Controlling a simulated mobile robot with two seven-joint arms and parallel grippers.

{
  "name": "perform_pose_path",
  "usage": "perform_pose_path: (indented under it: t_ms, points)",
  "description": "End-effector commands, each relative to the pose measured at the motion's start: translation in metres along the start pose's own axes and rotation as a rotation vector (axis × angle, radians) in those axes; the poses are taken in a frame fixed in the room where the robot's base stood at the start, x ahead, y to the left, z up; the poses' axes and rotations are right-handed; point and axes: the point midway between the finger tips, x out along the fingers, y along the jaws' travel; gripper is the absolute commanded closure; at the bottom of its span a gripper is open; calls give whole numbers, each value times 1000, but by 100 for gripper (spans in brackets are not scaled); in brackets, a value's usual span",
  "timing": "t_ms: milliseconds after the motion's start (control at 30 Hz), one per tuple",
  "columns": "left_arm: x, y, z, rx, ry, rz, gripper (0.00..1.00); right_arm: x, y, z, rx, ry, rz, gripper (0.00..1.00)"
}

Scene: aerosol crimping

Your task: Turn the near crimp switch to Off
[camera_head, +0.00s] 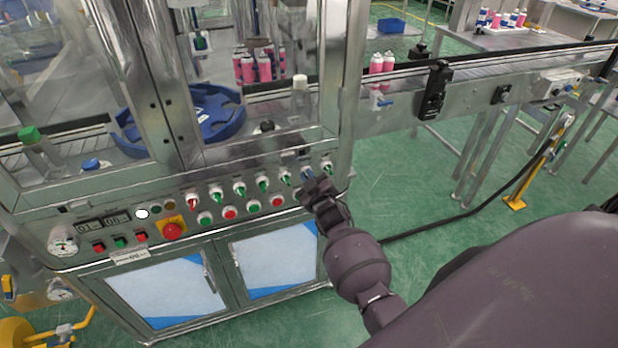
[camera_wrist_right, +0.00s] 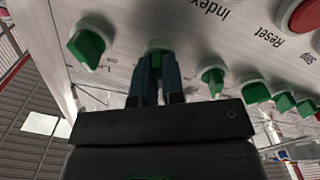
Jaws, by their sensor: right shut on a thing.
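The machine's control panel (camera_head: 120,228) carries a row of green rotary switches. My right gripper (camera_head: 313,190) is at the right end of this row. In the right wrist view, my right gripper (camera_wrist_right: 158,85) has its two fingers closed on the sides of a green switch knob (camera_wrist_right: 157,46), the second from the row's end. The fingers hide most of this knob, and its angle and label cannot be made out. The end switch (camera_wrist_right: 88,45) stands free beside it; it shows in the head view too (camera_head: 326,166). My left gripper is not in view.
Other green switches (camera_wrist_right: 213,78) (camera_head: 262,183) stand close along the row. Green and red push buttons (camera_head: 230,212) sit below, with a red emergency stop (camera_head: 171,230) farther left. A conveyor (camera_head: 470,75) extends to the right. The green floor in front is open.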

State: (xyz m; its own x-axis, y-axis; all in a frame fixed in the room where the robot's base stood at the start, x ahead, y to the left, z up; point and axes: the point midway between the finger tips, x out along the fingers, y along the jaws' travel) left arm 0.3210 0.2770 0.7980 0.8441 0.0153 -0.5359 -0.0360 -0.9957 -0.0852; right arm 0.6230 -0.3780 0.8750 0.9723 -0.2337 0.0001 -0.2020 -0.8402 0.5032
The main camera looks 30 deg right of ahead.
Motion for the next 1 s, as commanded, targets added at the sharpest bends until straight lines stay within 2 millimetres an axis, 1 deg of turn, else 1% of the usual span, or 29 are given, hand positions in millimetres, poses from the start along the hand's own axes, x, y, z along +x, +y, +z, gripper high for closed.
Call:
perform_pose_path:
  t_ms: [433,467,600,867,1000]
  points:
    - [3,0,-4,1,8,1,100,0,0,1,-14,-1,-1,100]
    - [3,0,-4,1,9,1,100,0,0,1,-14,-1,-1,86]
    - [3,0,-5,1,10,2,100,0,0,1,-13,-1,-1,65]
    - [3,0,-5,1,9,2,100,0,0,0,-12,-1,0,65]
    - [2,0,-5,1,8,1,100,-7,0,1,-12,-2,-1,65]
